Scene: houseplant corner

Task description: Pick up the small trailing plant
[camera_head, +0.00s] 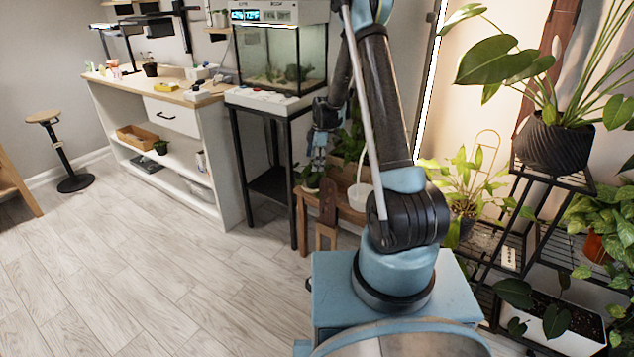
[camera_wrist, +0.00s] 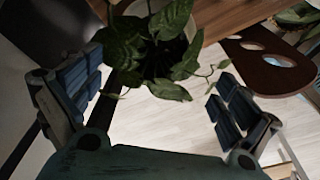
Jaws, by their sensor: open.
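A small trailing plant (camera_wrist: 150,50) with dark green leaves fills the upper middle of the wrist view. Its pale pot (camera_wrist: 140,8) is partly cut off by the top edge. In the head view, the plant (camera_head: 312,178) is small, low on a wooden bench (camera_head: 345,208), close below my gripper (camera_head: 318,150). In the wrist view, my gripper (camera_wrist: 160,100) is open, with blue-padded fingers wide apart on the left and right. Leaves hang between the fingers, and one stem trails toward the right finger. The pot is beyond the fingertips, and no grip on it shows.
A glass tank (camera_head: 282,55) on a black stand (camera_head: 240,150) is just left of the bench. More plants fill a black shelf (camera_head: 520,225) on the right. A palette-shaped wooden board (camera_wrist: 270,65) is at the right of the wrist view. Open floor (camera_head: 150,260) lies left.

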